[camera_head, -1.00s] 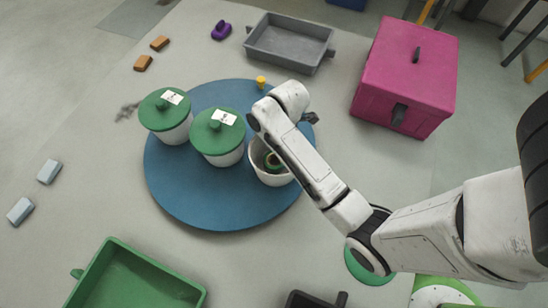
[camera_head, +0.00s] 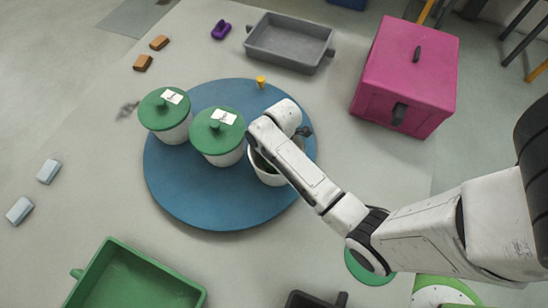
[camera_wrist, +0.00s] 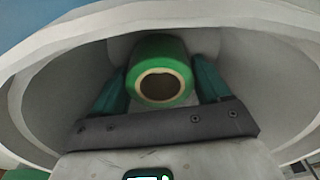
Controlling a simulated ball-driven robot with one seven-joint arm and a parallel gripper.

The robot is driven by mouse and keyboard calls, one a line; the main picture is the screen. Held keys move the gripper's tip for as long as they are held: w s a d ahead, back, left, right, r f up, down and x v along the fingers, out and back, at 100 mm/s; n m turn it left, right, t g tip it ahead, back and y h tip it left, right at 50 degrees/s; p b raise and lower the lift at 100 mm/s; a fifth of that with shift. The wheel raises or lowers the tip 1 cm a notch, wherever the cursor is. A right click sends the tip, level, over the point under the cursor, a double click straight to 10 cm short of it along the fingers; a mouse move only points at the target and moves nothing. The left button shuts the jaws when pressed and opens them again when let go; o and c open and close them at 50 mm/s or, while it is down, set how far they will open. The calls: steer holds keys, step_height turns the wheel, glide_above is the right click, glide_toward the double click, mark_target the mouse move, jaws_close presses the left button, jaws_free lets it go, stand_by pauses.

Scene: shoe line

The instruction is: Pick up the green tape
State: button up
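The green tape (camera_wrist: 160,72) is a roll with a pale inner ring. In the wrist view it sits inside the open white pot (camera_wrist: 60,75), with its hole facing the camera. The teal fingers of my gripper (camera_wrist: 161,80) stand on either side of the roll, close to it. They look open around it; I cannot tell whether they touch it. In the head view the white pot (camera_head: 265,175) stands on the round blue mat (camera_head: 215,205), and my arm hides the tape and fingertips.
Two white pots with green lids (camera_head: 165,112) (camera_head: 218,135) stand left of the open pot. A yellow peg (camera_head: 261,81) stands behind. A pink box (camera_head: 405,75) is at back right, a grey tray (camera_head: 290,42) at the back, a green tray (camera_head: 135,280) at the front.

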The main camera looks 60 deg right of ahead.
steer(key=c, duration=0.6)
steer(key=shift+o, duration=0.2)
